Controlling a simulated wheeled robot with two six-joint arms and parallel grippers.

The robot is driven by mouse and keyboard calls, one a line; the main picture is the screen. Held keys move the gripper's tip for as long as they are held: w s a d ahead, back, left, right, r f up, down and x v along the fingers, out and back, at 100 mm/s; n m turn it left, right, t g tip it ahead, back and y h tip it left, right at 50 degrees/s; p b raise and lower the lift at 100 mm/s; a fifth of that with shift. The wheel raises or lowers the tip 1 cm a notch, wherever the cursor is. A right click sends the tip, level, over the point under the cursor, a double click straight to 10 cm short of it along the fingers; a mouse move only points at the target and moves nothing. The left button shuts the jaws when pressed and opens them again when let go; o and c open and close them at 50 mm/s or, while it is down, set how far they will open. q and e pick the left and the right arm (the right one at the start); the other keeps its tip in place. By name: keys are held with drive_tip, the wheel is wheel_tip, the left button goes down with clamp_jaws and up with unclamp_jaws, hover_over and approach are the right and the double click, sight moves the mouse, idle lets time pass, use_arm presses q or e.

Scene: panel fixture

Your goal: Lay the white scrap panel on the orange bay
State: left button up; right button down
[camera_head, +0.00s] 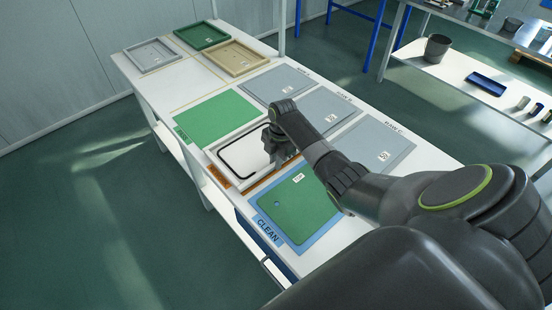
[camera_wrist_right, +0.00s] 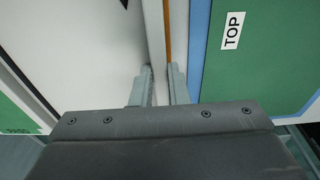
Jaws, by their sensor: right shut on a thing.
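The white scrap panel (camera_head: 238,156), with a black line along its border, lies over the orange bay (camera_head: 220,177), whose orange label and a strip along the near right side still show. The panel fills the left of the right wrist view (camera_wrist_right: 85,45), and the bay's orange strip (camera_wrist_right: 168,30) runs just right of its edge. My right gripper (camera_head: 278,157) is shut on the panel's right edge; its fingers (camera_wrist_right: 160,75) straddle that edge. I cannot tell whether the panel rests fully flat. The gripper and arm hide its right end. My left gripper is not in view.
A green panel marked TOP (camera_head: 298,203) lies in the blue CLEAN bay (camera_head: 268,229) close to the right. A plain green bay (camera_head: 216,117) is on the other side. Grey panels (camera_head: 275,84) line the back. Trays (camera_head: 235,59) stand at the far end.

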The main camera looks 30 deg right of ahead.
drive_tip(key=shift+f+b, duration=0.4)
drive_tip(key=shift+f, duration=0.05)
idle(0.5)
drive_tip(key=c, duration=1.3)
unclamp_jaws()
drive_tip(key=shift+s, duration=0.1)
drive_tip(key=shift+d+r, duration=0.35)
drive_tip(key=shift+r, duration=2.55)
drive_tip(key=shift+d+r, duration=0.35)
drive_tip(key=shift+r, duration=2.55)
drive_tip(key=shift+d+r, duration=0.35)
drive_tip(key=shift+r, duration=2.55)
drive_tip(key=shift+f, duration=0.1)
